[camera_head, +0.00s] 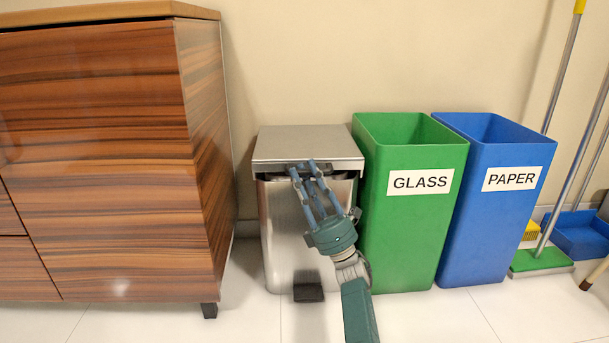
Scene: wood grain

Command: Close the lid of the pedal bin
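The pedal bin (280,235) is a silver metal box standing on the floor against the wall. Its grey lid (290,142) lies nearly flat over the top, with a dark gap under its front edge. A black pedal (308,293) shows at the bottom front. My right gripper (303,168) reaches up from below, in front of the bin. Its fingers are apart, with the tips at the lid's front edge. I cannot tell whether they touch it. The gripper and arm hide part of the bin's front right. My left gripper is not in view.
A green GLASS bin (405,230) stands close on the right, then a blue PAPER bin (490,230). A wooden cabinet (110,140) is on the left. A broom (540,260) and a blue dustpan (580,235) are at far right. The front floor is clear.

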